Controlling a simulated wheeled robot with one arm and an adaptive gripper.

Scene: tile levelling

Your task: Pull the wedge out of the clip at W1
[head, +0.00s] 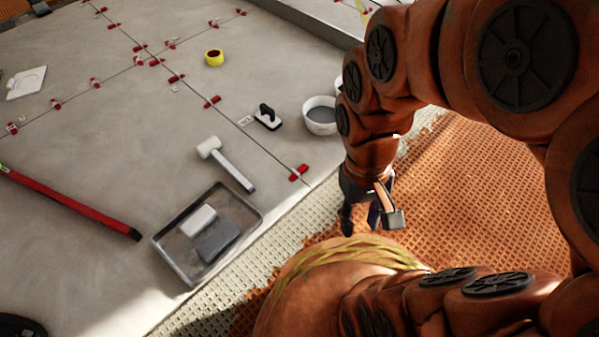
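Several red wedges sit in clips along the joints between the grey tiles. The nearest red wedge (299,173) is at the near end of a joint, left of my gripper. Another red wedge (212,102) is farther up the same joint, with a small white tag (245,121) between them. The tag's writing is too small to read, so I cannot tell which clip is W1. My gripper (366,214) hangs over the orange mat, right of the tiles and apart from every wedge. Its dark fingers look spread, with nothing clearly held; an orange-and-grey part partly covers the right finger.
The orange mat (480,175) is clear beside my gripper.

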